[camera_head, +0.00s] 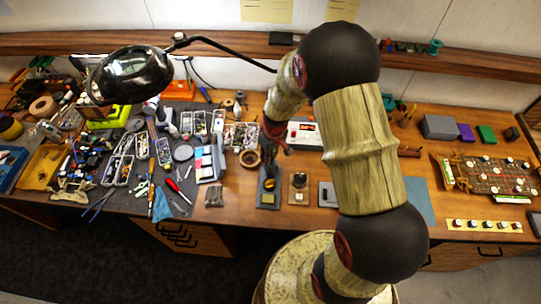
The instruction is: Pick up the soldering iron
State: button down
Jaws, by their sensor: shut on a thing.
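My gripper (272,147) reaches down over the middle of the bench, seen small and partly hidden by my own arm. It is shut on a slim dark thing that I take to be the soldering iron (269,168). The iron stands roughly upright, just above or still in a dark holder on a grey base plate (268,201). I cannot tell whether its tip is clear of the holder. The white soldering station (305,136) with a red display sits behind and to the right.
A tape roll (249,158) lies close to the left of the holder. A small wooden block with a dark knob (299,181) stands to the right. A black lamp (130,75) overhangs the crowded left side. A blue-grey mat (419,203) lies right of my arm.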

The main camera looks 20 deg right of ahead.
notch_tip(320, 180, up, 18)
jog(key=shift+b, duration=0.4)
dwell(0.3)
